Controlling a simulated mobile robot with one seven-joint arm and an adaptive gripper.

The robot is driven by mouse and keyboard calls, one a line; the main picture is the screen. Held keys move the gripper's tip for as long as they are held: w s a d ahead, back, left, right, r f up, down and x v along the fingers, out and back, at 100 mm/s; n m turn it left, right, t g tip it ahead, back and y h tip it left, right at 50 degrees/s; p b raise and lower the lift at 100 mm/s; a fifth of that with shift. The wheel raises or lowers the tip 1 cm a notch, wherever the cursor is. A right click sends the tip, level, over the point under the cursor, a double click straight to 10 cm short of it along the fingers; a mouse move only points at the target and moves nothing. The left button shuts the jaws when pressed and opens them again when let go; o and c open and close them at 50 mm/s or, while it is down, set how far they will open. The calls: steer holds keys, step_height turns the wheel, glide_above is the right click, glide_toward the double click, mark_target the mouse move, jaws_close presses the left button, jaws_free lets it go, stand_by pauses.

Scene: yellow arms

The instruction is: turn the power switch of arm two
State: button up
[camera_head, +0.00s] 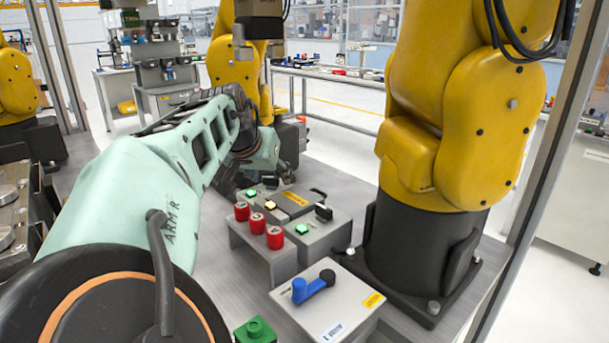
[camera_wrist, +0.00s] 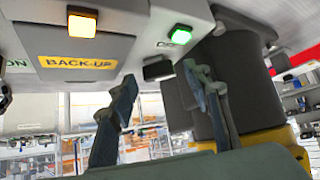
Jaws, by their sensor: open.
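A grey control box (camera_head: 320,236) stands on the bench, with a black switch (camera_head: 323,212) on its right part beside a green light (camera_head: 302,228). In the wrist view, a black block (camera_wrist: 158,70), seemingly this switch, shows below a green light (camera_wrist: 179,33), between and beyond my fingers. My gripper (camera_wrist: 160,80) is open and empty, one finger on each side of the block in the picture. I cannot tell whether they touch. In the head view my gripper is partly hidden behind my arm. No readable label marks arm two's switch.
Several red buttons (camera_head: 257,223) stand left of the box. A yellow arm on a black base (camera_head: 415,250) rises close on the right. A yellow BACK-UP label (camera_wrist: 77,62) and amber light (camera_wrist: 82,24) show in the wrist view.

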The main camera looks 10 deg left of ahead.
steer(key=shift+w+f, duration=0.1)
steer(key=c, duration=1.2)
steer(key=shift+o, duration=0.2)
steer(key=shift+f+b, duration=0.1)
steer(key=shift+b, duration=0.25)
steer(key=shift+d+f+n+y+b, duration=0.15)
steer(key=shift+n+y+b, duration=0.65)
steer(key=shift+n+b, duration=0.3)
steer(key=shift+d+n+g+y+b, duration=0.2)
steer(key=shift+n+g+y+b, duration=0.1)
steer(key=shift+n+y+b, duration=0.85)
steer(key=n, duration=0.1)
steer(key=n+y+b, duration=0.1)
steer(key=n+g+y, duration=0.1)
steer(key=shift+w+d+r+b, duration=0.1)
steer(key=shift+d+r+b, duration=0.05)
steer(key=shift+r+b, duration=0.15)
steer(key=shift+n+g+y, duration=0.6)
steer(key=shift+n+y, duration=0.05)
steer(key=shift+n, duration=0.7)
